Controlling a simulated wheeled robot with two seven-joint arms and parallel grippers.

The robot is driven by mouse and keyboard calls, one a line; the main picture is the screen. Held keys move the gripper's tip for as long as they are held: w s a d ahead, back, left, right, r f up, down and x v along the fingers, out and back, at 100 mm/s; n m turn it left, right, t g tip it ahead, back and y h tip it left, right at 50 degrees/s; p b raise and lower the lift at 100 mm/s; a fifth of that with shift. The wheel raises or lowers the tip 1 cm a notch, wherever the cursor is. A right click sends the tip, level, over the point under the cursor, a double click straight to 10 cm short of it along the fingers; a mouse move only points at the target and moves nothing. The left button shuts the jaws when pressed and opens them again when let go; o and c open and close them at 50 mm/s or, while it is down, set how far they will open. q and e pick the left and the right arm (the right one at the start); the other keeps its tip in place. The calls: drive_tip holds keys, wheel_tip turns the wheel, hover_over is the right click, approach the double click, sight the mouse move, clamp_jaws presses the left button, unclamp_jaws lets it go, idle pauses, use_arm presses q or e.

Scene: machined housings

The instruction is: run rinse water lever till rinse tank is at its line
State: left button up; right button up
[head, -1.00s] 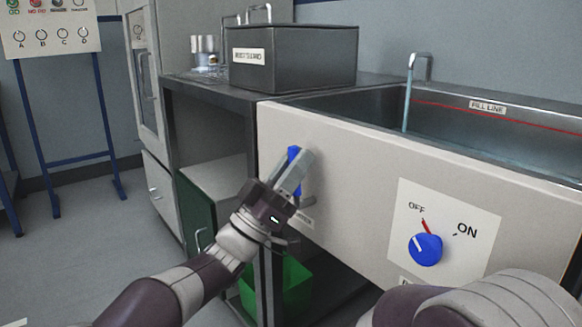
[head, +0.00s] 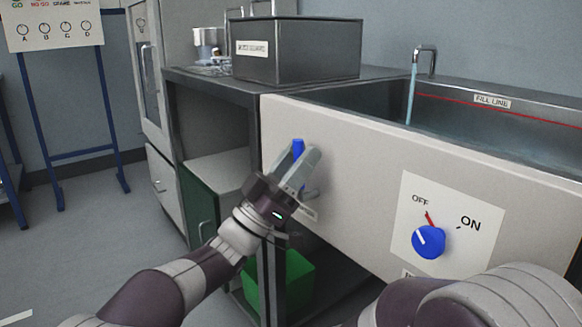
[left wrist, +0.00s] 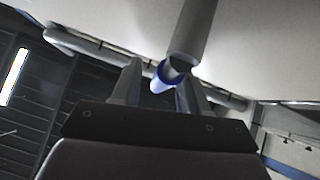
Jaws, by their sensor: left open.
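The blue rinse water lever (head: 298,149) points up on the pale front panel of the rinse tank (head: 350,160). My left gripper (head: 304,168) is open at the lever, which it partly hides. In the left wrist view the grey lever shaft with a blue end (left wrist: 163,80) lies between the spread fingers (left wrist: 158,92); contact is unclear. Water runs from the tap (head: 424,58) into the tank. The water surface (head: 450,128) lies below the red fill line (head: 540,112) on the back wall. My right gripper is out of view.
A dark lidded box (head: 300,55) stands on the counter. A green bin (head: 285,285) is under the bench.

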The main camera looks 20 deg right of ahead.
use_arm(q)
drive_tip(key=p+v, duration=0.4)
drive_tip(key=v, duration=0.8)
drive_tip(key=shift+a, duration=0.2)
